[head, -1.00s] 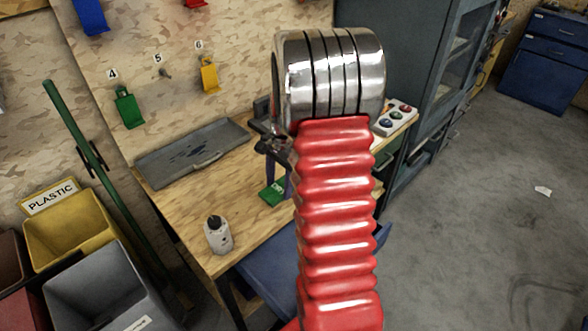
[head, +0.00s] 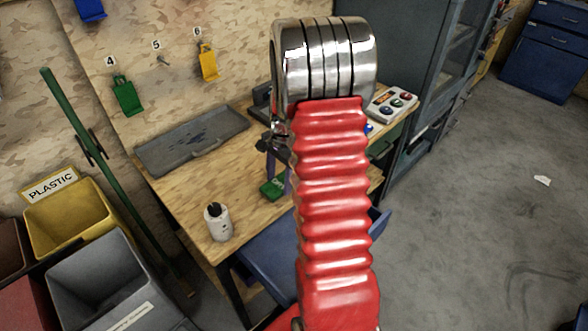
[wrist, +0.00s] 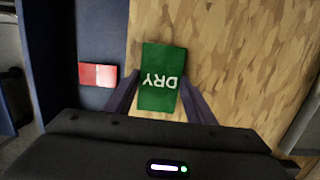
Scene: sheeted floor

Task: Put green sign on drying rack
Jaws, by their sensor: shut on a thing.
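The green sign (wrist: 160,62) with upside-down white letters "DRY" is between the purple fingers of my gripper (wrist: 159,92) in the wrist view. My gripper is shut on it. In the head view the sign (head: 272,189) shows small and dark green near the front edge of the wooden bench, partly beside my red arm. I cannot tell whether it touches the bench top. A grey tray-like panel (head: 165,150) with a handle lies at the back left of the bench; I cannot tell whether it is the drying rack.
A blue open drawer (head: 268,262) juts out below. It holds a red-and-white object (wrist: 97,75). Numbered hooks hold a green tag (head: 126,96) and a yellow one (head: 208,62). Bins stand left; a button box (head: 390,103) stands right.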

